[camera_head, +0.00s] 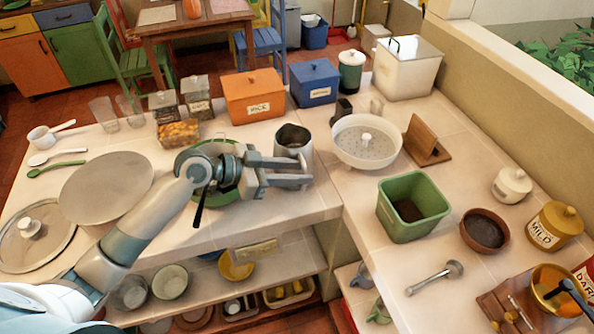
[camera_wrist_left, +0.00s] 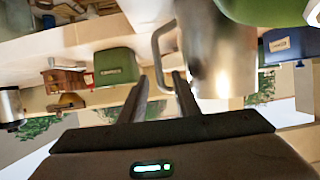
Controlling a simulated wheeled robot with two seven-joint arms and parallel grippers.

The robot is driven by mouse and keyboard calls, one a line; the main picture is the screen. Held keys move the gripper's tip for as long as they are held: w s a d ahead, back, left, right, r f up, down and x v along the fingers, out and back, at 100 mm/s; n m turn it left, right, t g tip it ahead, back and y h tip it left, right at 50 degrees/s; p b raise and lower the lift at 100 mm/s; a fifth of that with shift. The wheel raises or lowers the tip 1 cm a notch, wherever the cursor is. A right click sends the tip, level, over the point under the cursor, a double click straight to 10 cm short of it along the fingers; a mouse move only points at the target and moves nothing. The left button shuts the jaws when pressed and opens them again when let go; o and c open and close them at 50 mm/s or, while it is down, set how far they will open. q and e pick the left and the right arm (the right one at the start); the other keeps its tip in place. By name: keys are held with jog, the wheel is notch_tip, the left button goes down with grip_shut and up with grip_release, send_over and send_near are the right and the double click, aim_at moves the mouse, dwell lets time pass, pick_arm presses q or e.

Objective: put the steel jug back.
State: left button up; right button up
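The steel jug (camera_head: 293,140) stands upright on the counter, right of the middle of its left part, and its lower part is hidden behind my gripper. In the left wrist view the jug (camera_wrist_left: 222,50) is large and close, with its handle (camera_wrist_left: 157,55) toward my fingers. My left gripper (camera_head: 305,172) is level at the jug's near side. Its two fingers (camera_wrist_left: 162,88) are apart, with the lower end of the handle between their tips; a gap seems to show around it. My right gripper is in no view.
A green pan (camera_head: 228,190) lies under my left wrist. The orange box (camera_head: 254,97) and blue box (camera_head: 314,83) stand behind the jug. A white colander (camera_head: 366,142) and green bin (camera_head: 412,205) are to the right. A lower shelf (camera_head: 305,250) holds dishes.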

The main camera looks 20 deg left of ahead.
pick_arm(q)
jog(key=b+v, duration=0.4)
jog(key=v, duration=0.7)
jog(key=shift+s+a+r, duration=0.2)
jog(key=shift+s+a, duration=0.05)
jog(key=shift+s, duration=0.1)
jog(key=shift+f, duration=0.15)
dwell(1.0)
